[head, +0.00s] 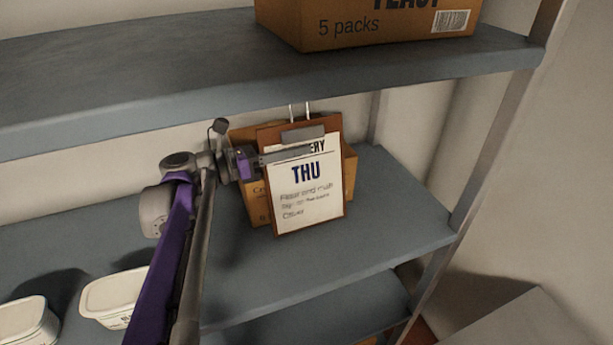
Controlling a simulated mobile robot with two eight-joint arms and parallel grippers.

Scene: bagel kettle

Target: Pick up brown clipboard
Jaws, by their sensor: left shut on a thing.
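The brown clipboard (339,205) stands nearly upright on the middle shelf, with a white sheet marked "THU" under its metal clip. Two light prongs rise behind its top edge. My left gripper (285,154) reaches in from the left and is shut on the clipboard at its upper left, just below the clip. The fingers cover part of the sheet's heading. I cannot tell whether the clipboard's lower edge touches the shelf. My right gripper is not in the head view.
A cardboard box (351,172) stands close behind the clipboard. A carton marked "5 packs" (400,28) sits on the upper shelf (200,65) above. White lidded tubs (112,296) stand at lower left. The middle shelf (400,220) is clear to the right, up to a metal upright.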

